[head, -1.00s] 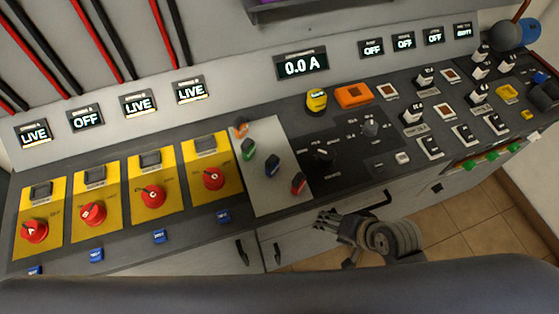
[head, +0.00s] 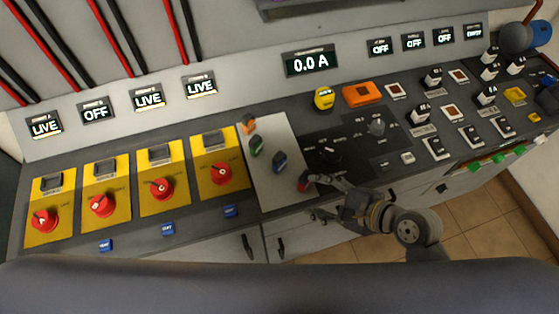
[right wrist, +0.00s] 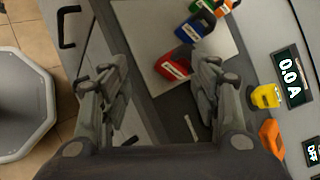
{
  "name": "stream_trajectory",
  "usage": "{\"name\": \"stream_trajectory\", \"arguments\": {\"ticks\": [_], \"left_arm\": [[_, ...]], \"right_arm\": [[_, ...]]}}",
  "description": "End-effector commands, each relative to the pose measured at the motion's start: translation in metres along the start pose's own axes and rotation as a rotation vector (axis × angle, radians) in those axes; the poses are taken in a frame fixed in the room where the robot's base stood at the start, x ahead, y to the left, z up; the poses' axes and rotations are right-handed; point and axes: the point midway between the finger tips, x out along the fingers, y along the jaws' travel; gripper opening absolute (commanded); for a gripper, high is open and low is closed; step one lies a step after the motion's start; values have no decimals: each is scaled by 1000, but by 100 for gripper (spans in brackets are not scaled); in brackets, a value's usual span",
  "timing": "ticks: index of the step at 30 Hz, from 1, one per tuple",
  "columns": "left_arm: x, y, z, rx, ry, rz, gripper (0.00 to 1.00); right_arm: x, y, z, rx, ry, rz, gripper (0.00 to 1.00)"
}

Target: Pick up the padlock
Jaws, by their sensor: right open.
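Several padlocks lie in a row on a light grey plate (head: 282,130): orange (head: 249,124), green (head: 257,146), blue (head: 280,162) and red (head: 303,183). The task does not say which padlock is meant. My right gripper (head: 318,197) is open and empty at the plate's front right corner, with one finger close to the red padlock. In the right wrist view the red padlock (right wrist: 172,68) shows ahead between the spread fingers; I cannot tell whether they touch it. My left gripper is not in view.
Yellow panels with red rotary switches (head: 162,188) stand left of the plate. A black knob panel (head: 330,150), a yellow button (head: 324,97) and an orange box (head: 363,95) are to its right. Door handles (head: 248,244) stick out from the console's front below.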

Motion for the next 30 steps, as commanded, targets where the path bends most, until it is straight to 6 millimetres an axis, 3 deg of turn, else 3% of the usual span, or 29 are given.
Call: {"name": "stream_trajectory", "arguments": {"ticks": [6, 12, 17, 24, 30], "left_arm": [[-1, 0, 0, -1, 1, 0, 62], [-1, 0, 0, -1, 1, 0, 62], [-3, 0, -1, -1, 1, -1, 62], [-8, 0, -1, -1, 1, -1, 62], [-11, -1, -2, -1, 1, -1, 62]], "right_arm": [[1, -30, 12, 471, -137, -77, 57], [-1, -49, 18, 750, -227, -101, 57], [6, -56, 20, 816, -249, -106, 57], [42, -63, 27, 815, -248, -106, 57], [55, -66, 30, 813, -247, -105, 57]]}}
